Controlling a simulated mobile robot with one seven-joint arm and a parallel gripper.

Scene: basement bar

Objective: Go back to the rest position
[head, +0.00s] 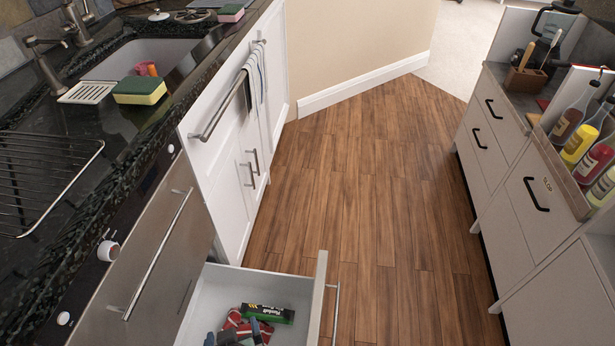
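My gripper and arm do not show in the head view. An open drawer (317,310) stands out from the counter on the left at the bottom of the picture. In it lie a green and black box (267,314), a red item with pale stripes (236,321) and some grey-blue items (223,338) that I cannot make out. The near part of the drawer is cut off by the picture's lower edge.
A wooden floor (365,200) lies clear between the left counter and the right cabinet (505,150). Several bottles (568,118) stand on the right cabinet. A sponge (139,91) lies by the sink (150,55). A towel bar (222,105) sticks out on the left.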

